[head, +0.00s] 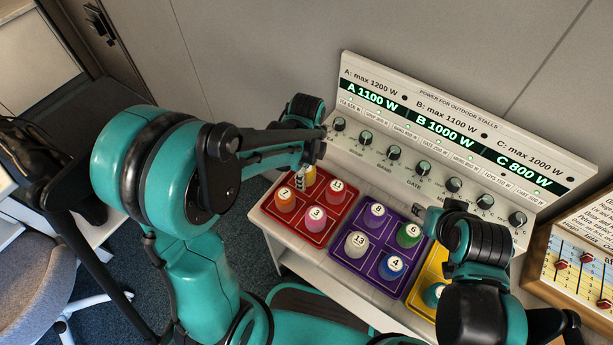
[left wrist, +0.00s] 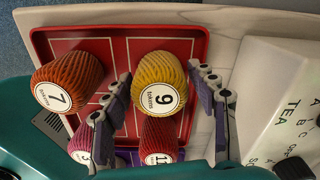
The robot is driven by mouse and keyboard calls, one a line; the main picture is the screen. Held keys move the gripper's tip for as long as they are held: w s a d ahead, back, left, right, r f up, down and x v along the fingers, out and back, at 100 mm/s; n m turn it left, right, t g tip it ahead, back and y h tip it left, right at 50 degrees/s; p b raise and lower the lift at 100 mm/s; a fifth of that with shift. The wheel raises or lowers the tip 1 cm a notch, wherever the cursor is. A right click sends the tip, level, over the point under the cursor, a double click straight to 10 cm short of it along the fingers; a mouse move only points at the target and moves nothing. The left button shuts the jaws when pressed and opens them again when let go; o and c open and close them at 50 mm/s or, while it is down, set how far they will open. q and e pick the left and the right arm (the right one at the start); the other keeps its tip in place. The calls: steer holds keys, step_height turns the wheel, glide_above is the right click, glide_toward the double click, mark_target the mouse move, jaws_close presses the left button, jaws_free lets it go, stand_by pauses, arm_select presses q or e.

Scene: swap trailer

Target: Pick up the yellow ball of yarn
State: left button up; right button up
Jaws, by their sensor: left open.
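The yellow ball of yarn (left wrist: 160,82), labelled 9, sits in a corner of the red tray (left wrist: 184,38). In the head view only a bit of the yellow ball (head: 310,176) shows past my left gripper (head: 301,174). In the left wrist view the open fingers of my left gripper (left wrist: 160,72) are on either side of the ball, with a gap to each side; I cannot tell whether either touches it. My right gripper (head: 420,211) is at the right, above the purple tray (head: 370,223), mostly hidden by its arm.
Orange ball 7 (left wrist: 66,82), pink ball 3 (head: 316,217) and red ball 11 (head: 335,190) share the red tray. Several balls stand in the purple tray. A yellow tray (head: 424,287) is at the right. The power panel (head: 440,135) with knobs rises close behind the trays.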

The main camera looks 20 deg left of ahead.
arm_select(q)
steer(key=shift+f, duration=0.45)
steer(key=shift+r, duration=0.1)
steer(key=c, duration=0.9)
steer(key=shift+r, duration=0.1)
